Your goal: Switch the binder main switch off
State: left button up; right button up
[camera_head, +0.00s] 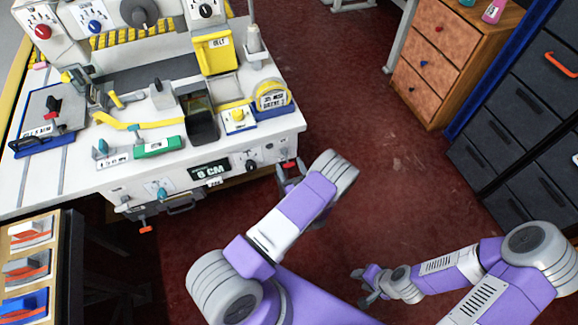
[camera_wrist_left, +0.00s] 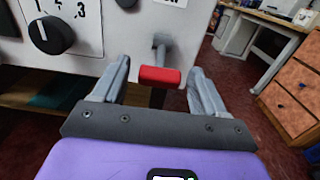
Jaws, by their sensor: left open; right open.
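A red-handled lever (camera_head: 290,164) with a grey stem sits at the right end of the binder's (camera_head: 225,160) front panel; I take it to be the main switch. In the left wrist view its red bar (camera_wrist_left: 160,76) hangs below the stem. My left gripper (camera_head: 289,178) is open. Its fingers stand on either side of the red bar, with gaps, and do not appear to touch it. The label above the lever is mostly cut off. My right gripper (camera_head: 366,286) is open and empty, low over the floor.
A black knob (camera_wrist_left: 51,35) with a number dial is left of the lever. Tools and a yellow box (camera_head: 214,53) stand on the binder top. A wooden drawer unit (camera_head: 437,62) and dark drawers (camera_head: 512,100) stand at the right. Red floor between is clear.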

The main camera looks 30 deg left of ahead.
pick_arm(q)
jog(key=shift+w+a, duration=0.35)
jog(key=shift+a, duration=0.1)
jog(key=c, duration=1)
jog(key=shift+o, duration=0.2)
jog(key=f+t+b, duration=0.1)
jog(key=b, duration=0.2)
jog(key=shift+y, duration=0.4)
jog(key=shift+w+a+f+y+b, duration=0.15)
jog(key=shift+y+b, duration=0.25)
jog(key=shift+b, duration=0.4)
jog(key=shift+t, duration=0.3)
